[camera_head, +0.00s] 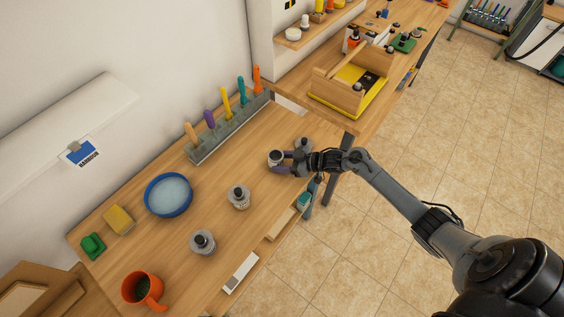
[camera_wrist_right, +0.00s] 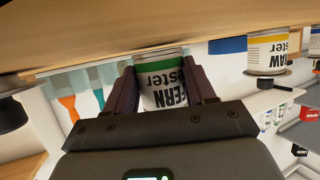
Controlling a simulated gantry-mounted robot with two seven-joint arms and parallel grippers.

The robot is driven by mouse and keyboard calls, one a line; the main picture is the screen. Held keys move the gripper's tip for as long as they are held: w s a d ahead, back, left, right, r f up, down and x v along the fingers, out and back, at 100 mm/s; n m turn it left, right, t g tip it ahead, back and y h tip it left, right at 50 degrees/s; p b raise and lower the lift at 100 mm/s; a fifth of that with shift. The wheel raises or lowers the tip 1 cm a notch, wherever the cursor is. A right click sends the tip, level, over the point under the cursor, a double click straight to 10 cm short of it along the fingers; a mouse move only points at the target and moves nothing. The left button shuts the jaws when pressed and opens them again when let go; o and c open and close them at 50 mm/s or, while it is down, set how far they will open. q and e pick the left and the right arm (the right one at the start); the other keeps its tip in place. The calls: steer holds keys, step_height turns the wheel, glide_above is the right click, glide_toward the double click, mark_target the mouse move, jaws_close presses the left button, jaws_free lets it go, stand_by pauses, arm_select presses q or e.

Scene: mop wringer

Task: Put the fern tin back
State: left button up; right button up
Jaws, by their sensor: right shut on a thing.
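My right gripper (camera_head: 287,161) is at the far right end of the wooden worktop, its fingers shut around a small white tin (camera_head: 274,159). In the right wrist view the gripper (camera_wrist_right: 165,88) holds the fern tin (camera_wrist_right: 162,85) between two dark fingers. Its green band and "FERN" label appear upside down there. I cannot tell whether its base touches the worktop. Another tin with a yellow band, reading "RAW" in part (camera_wrist_right: 267,50), shows to the right in the wrist view. My left gripper is not in view.
Two dark-capped tins (camera_head: 239,196) (camera_head: 203,242) stand mid-worktop, and a grey one (camera_head: 303,144) is beside the gripper. A blue bowl (camera_head: 168,195), orange mug (camera_head: 142,290), yellow sponge (camera_head: 119,220) and rack of coloured handles (camera_head: 228,130) surround clear wood (camera_head: 220,170).

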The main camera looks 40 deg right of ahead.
steer(key=shift+f, duration=0.3)
steer(key=o, duration=1.2)
steer(key=shift+c, duration=0.2)
steer(key=shift+r, duration=0.25)
steer(key=shift+s+d, duration=0.2)
steer(key=shift+s, duration=0.1)
steer(key=v, duration=1.1)
steer(key=shift+s+d, duration=0.1)
steer(key=shift+r, duration=0.1)
